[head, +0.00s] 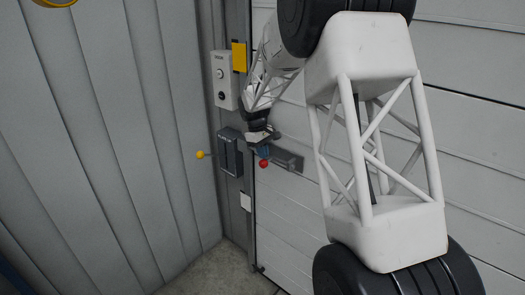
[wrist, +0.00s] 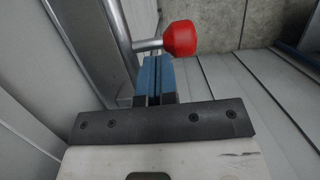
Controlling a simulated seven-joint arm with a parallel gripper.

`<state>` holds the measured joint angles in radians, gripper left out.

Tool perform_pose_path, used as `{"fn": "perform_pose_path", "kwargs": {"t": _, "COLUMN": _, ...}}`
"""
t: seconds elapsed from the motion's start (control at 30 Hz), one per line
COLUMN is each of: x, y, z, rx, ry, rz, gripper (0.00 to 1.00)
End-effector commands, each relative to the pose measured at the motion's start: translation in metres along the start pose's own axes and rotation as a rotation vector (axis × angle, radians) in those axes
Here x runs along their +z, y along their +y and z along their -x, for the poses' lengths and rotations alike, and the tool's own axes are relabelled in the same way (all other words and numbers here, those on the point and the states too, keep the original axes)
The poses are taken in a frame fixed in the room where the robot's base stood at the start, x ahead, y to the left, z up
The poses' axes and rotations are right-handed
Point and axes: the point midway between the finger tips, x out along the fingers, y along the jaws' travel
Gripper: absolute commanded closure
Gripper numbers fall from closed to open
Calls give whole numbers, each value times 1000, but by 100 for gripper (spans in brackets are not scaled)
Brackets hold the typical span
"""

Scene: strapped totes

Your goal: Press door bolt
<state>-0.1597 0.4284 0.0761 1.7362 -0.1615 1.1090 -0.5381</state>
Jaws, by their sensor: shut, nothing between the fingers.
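The door bolt (head: 288,160) is a grey bar mounted at the edge of the white panelled door. Its handle ends in a red knob (head: 263,163). In the wrist view the red knob (wrist: 181,38) sits on a short metal rod (wrist: 147,45), just beyond my fingertips and slightly right. My gripper (head: 264,150) is at the bolt, above the knob in the head view. Its blue fingers (wrist: 154,62) are shut with nothing between them, their tips right by the rod. I cannot tell whether they touch it. My gripper hides part of the bolt in the head view.
Left of the bolt is a dark box (head: 230,152) with a yellow-knobbed lever (head: 200,155). Above it are a grey button panel (head: 223,80) and a yellow plate (head: 239,56). A corrugated wall (head: 110,120) stands left, with concrete floor (head: 220,272) below.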

Motion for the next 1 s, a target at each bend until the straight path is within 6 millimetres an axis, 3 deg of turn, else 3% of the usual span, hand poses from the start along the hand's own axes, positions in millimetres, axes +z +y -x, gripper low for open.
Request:
{"fn": "perform_pose_path", "kwargs": {"t": 0.33, "x": 5, "y": 0, "z": -1, "rx": 0, "ry": 0, "rz": 0, "gripper": 100}}
{"fn": "perform_pose_path", "kwargs": {"t": 0.8, "x": 48, "y": 0, "z": -12, "rx": -1, "ry": -1, "rz": -1, "gripper": 100}}
{"fn": "perform_pose_path", "kwargs": {"t": 1.0, "x": 55, "y": 0, "z": -14, "rx": -1, "ry": -1, "rz": 0, "gripper": 100}}
